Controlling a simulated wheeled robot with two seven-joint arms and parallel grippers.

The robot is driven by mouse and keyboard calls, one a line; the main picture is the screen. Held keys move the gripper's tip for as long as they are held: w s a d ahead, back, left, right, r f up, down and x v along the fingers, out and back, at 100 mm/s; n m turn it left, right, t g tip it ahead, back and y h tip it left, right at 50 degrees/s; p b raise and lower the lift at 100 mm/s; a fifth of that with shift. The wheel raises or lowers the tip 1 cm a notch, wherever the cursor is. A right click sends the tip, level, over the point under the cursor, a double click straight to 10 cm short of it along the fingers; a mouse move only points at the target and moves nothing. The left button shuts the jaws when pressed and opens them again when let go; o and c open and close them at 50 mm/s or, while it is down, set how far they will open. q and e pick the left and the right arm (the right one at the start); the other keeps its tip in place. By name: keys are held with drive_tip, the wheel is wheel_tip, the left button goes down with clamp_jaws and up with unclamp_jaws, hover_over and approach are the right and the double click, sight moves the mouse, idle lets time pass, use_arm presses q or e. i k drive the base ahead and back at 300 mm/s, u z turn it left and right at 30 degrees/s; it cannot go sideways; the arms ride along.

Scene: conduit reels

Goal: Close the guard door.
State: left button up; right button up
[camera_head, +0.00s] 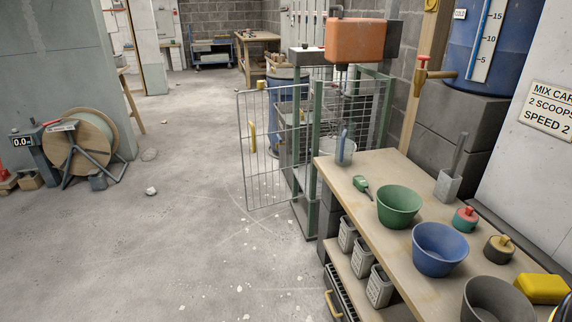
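The guard door (270,178) is a wire mesh panel in a thin grey frame. It stands swung open to the left of the green-posted mixer cage (316,150), near the middle of the view. A yellow upright handle (252,137) is on the door, towards its free left edge. The cage's front left side is open.
A workbench (348,185) stands right of the cage, carrying a green bowl (399,206), a blue bowl (440,249) and other items. A cable reel (92,140) stands at the left. The concrete floor (180,230) left of the door is mostly clear, with small debris.

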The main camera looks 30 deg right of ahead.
sight(260, 83)
drive_tip(key=z, duration=0.95)
drive_tip(key=i, duration=0.2)
